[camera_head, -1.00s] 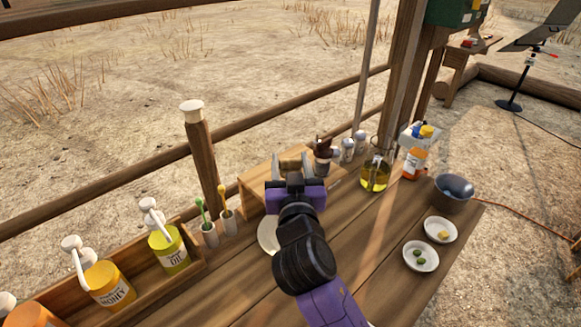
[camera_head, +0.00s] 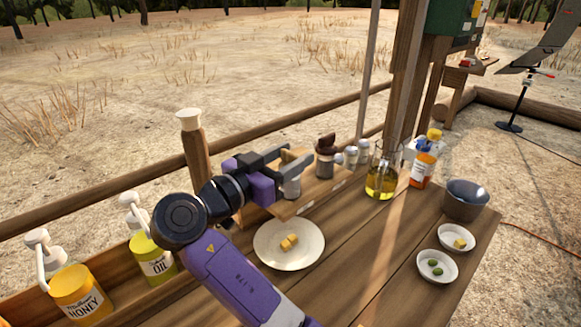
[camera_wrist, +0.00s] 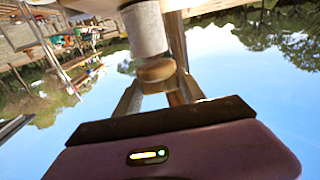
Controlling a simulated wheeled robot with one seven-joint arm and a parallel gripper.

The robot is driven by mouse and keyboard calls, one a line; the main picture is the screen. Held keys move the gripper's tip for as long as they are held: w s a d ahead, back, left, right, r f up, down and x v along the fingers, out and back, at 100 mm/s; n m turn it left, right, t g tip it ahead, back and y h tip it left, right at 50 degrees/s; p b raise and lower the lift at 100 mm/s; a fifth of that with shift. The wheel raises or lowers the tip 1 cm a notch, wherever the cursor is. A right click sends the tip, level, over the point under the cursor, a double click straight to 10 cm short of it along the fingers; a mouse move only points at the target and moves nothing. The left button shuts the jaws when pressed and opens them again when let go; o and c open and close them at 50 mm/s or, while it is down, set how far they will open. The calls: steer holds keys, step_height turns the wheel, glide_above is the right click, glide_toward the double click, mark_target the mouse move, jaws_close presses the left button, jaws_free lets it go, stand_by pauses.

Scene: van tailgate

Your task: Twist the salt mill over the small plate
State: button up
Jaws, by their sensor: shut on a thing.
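My gripper (camera_head: 285,163) is shut on a mill with a grey body (camera_head: 290,187). In the wrist view, its grey body (camera_wrist: 145,30) and light wooden top (camera_wrist: 156,70) show between the fingers. The mill looks roughly upright, behind the cream plate and in front of or over the wooden stand; its exact height is unclear. A second mill with a dark brown top (camera_head: 325,145) stands on the stand to the right.
Two small white dishes (camera_head: 421,271) and a dark bowl (camera_head: 466,198) stand at the right. An oil jug (camera_head: 382,178), an orange-labelled bottle (camera_head: 424,164) and shakers (camera_head: 350,156) stand along the back. Honey (camera_head: 80,295) and oil (camera_head: 153,262) pump bottles are at the left. The table right of the plate is clear.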

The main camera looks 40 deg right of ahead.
mark_target(291, 152)
steer(key=shift+f+m+g+b, duration=0.15)
steer(key=shift+m+g+b, duration=0.4)
steer(key=shift+g, duration=0.35)
steer(key=shift+m+g, duration=0.25)
steer(key=shift+g, duration=0.25)
steer(key=o, duration=1.4)
steer(key=shift+d, duration=0.1)
steer(key=shift+c, duration=0.2)
step_height(291, 152, up, 20)
